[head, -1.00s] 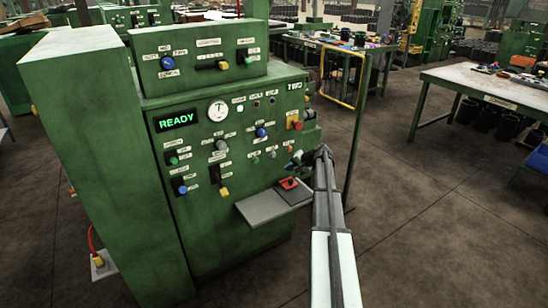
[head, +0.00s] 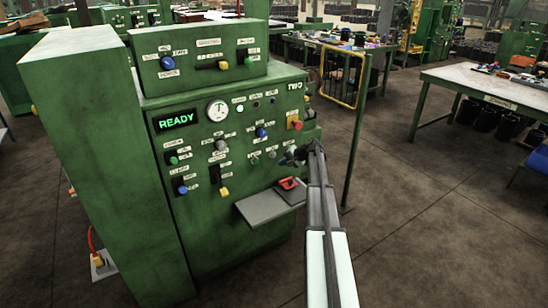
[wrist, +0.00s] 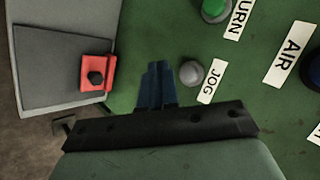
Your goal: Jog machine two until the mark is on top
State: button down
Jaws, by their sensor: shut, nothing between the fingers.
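Machine two (head: 215,240) is a green cabinet with "TWO" on its panel and a lit "READY" display (head: 176,120). The grey round JOG button (wrist: 191,73) shows with its label in the wrist view; it is small in the head view (head: 272,153). My gripper (wrist: 157,72) is shut and empty, its dark blue fingers just beside the JOG button, between it and the shelf. In the head view my gripper (head: 287,158) is at the panel's lower right. I cannot tell whether it touches the panel. I cannot make out the mark.
A grey shelf (head: 262,212) juts out below the buttons, with a red block (wrist: 97,74) on it. A green button (wrist: 215,8) and the AIR label (wrist: 292,53) are near JOG. A red button on yellow (head: 295,122) sits above my gripper.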

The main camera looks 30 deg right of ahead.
aim_at(273, 155)
jog(key=shift+w, duration=1.85)
jog(key=shift+w, duration=0.1)
dwell(0.5)
jog(key=shift+w, duration=0.3)
